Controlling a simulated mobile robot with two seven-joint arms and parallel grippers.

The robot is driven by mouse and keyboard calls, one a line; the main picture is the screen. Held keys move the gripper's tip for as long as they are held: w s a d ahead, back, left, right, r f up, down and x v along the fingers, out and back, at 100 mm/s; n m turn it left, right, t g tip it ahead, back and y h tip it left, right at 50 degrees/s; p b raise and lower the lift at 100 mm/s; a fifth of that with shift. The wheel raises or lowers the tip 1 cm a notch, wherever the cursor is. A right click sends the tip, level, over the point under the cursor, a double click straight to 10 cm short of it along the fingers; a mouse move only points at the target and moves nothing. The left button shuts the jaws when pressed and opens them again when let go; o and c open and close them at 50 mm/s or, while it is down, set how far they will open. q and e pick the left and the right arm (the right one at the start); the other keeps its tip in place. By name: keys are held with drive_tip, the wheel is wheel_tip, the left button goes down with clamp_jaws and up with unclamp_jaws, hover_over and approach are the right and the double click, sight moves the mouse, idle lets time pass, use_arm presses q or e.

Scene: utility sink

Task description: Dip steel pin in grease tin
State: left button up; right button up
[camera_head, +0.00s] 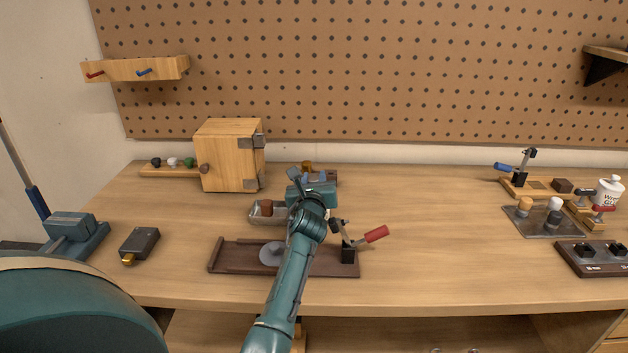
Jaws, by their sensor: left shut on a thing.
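My left gripper (318,188) is at the end of the teal arm in the middle of the bench. It points away from me, low over the bench, just right of a small metal tray (256,216). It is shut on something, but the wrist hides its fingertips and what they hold. I cannot make out the steel pin. No grease tin is clear; a flat round grey piece (269,254) on a dark wooden base (228,256) may or may not be it, and my arm partly covers it. My right gripper is not in view.
A red-handled toggle clamp (348,250) stands close right of my forearm. A wooden box (225,160) and a knob rack (160,171) are at the back left. A dark block (140,242) lies at left. Fixtures and a white pot (608,191) crowd the right. The bench right of centre is clear.

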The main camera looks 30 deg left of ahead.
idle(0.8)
use_arm(q)
drive_tip(key=shift+f+b, duration=0.5)
drive_tip(key=shift+f, duration=0.1)
drive_tip(key=shift+f, duration=0.1)
idle(0.7)
